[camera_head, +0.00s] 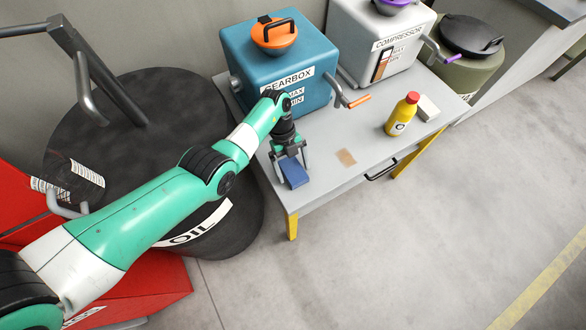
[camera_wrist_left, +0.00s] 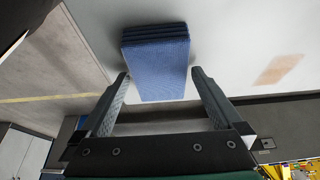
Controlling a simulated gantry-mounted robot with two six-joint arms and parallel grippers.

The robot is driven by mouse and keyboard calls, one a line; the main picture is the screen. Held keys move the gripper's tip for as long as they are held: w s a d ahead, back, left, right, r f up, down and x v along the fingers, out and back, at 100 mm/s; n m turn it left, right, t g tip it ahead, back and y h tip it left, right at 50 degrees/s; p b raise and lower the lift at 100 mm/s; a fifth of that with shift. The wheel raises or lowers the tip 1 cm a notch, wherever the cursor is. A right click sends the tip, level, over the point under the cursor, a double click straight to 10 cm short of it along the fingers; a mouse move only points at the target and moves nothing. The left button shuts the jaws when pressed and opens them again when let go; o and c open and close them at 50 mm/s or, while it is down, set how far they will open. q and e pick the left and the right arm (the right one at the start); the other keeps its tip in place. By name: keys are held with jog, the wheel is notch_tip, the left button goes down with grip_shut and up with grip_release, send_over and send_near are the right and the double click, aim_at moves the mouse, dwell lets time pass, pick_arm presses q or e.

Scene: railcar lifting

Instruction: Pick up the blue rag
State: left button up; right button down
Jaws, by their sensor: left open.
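The blue rag (camera_head: 294,172) is a folded block lying near the front left corner of the grey table (camera_head: 330,182). My left gripper (camera_head: 291,172) is directly over it, pointing down, with its fingers apart on either side of the rag. In the left wrist view the rag (camera_wrist_left: 157,62) lies ahead of and partly between the two open fingers (camera_wrist_left: 160,82). Small gaps seem to show beside the fingers, but I cannot tell how high they are above the table. My right gripper is not in view.
A blue gearbox (camera_head: 285,62) and a white compressor (camera_head: 375,40) stand at the table's back. A yellow bottle (camera_head: 401,116) and a white block (camera_head: 428,107) are at the right. A brownish patch (camera_head: 346,157) marks the tabletop. A black oil drum (camera_head: 120,115) stands left.

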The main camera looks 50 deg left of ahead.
aim_at(296, 176)
pick_arm(q)
jog(key=shift+f, duration=0.25)
dwell(0.3)
jog(key=c, duration=1.3)
notch_tip(296, 176, up, 5)
jog(key=p, duration=0.4)
jog(key=shift+s, duration=0.1)
jog(key=r+p, duration=0.1)
jog(key=s+r+p, duration=0.1)
jog(key=p, duration=0.1)
jog(key=s+d+r+p, duration=0.1)
jog(key=p, duration=0.1)
jog(key=shift+s+d+r, duration=0.1)
jog(key=shift+s+r, duration=0.1)
jog(key=shift+r, duration=0.1)
jog(key=s+d+r+p, duration=0.1)
jog(key=s+p, duration=0.1)
jog(key=s, duration=0.1)
jog(key=s+d+r+p, duration=0.2)
jog(key=s+p, duration=0.1)
jog(key=s+d+r+p, duration=0.2)
jog(key=s+p, duration=0.1)
jog(key=s, duration=0.1)
jog(key=shift+f, duration=0.1)
